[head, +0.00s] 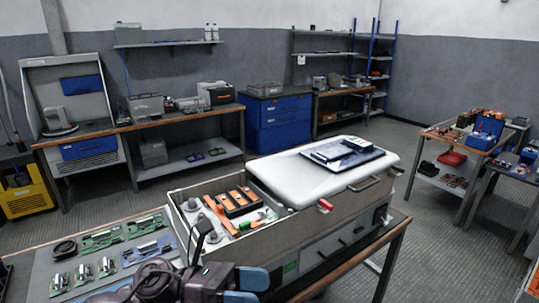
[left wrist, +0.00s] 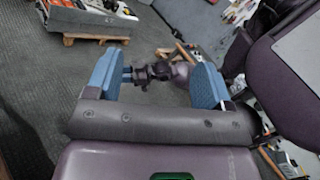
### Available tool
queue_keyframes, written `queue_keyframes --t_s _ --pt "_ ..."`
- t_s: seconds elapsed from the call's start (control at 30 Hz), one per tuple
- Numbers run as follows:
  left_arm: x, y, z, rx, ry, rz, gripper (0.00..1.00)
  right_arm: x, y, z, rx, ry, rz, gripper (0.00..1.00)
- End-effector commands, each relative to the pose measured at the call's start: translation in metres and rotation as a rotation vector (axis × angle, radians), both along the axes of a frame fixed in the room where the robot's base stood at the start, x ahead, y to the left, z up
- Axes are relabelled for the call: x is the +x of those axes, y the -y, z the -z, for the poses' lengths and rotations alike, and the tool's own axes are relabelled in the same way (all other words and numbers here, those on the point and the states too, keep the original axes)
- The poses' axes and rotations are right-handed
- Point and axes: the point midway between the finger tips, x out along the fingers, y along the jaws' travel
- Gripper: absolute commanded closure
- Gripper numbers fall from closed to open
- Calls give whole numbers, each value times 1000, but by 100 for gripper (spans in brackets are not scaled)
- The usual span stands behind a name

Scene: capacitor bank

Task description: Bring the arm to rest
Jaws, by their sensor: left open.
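My left gripper (head: 258,288) is at the bottom edge of the head view, in front of the open grey cabinet. Its two blue fingers are apart. In the left wrist view, my left gripper (left wrist: 155,78) is open with nothing held between its fingers. Beyond the gap, farther off, a dark purple jointed part with small blue pieces shows. It looks like my right gripper (left wrist: 128,76), too small to tell open or shut. The head view does not show my right gripper.
The open cabinet (head: 310,232) holds orange-and-black parts (head: 238,202). Its white lid (head: 322,170) carries a dark tray (head: 344,153). Green circuit boards (head: 102,237) lie on the bench at left.

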Motion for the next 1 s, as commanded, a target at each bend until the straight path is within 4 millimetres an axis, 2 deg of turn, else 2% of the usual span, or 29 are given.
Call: queue_keyframes --t_s 0.03,0.17,0.27,0.37,0.5,0.57,0.67,0.8,0.9,1.0 --pt "4 -5 1 -83 -134 -70 25 -2 0 2 -1 -5 1 65" --pt "22 -29 8 -292 -480 -242 25 -6 1 5 -1 -15 3 65" --pt "35 -55 24 -453 -751 -370 25 -6 1 6 -1 -16 4 65" --pt "44 -87 51 -620 -1024 -495 25 -5 1 5 -1 -15 2 65" --pt "42 -136 105 -867 -1401 -660 25 -3 1 4 -2 -10 0 65" --pt "35 -157 133 -980 -1561 -729 25 -1 1 3 -3 -6 -1 65" --pt "13 -190 181 -1171 -1811 -835 25 2 1 0 -3 1 -3 65" --pt "-30 -222 241 -1425 -2103 -954 25 5 0 -2 -3 9 -5 65" --pt "-60 -236 271 -1574 -2250 -1014 25 5 0 -3 -4 10 -6 65" --pt "-83 -243 291 -1680 -2347 -1050 25 5 0 -3 -3 10 -5 65"
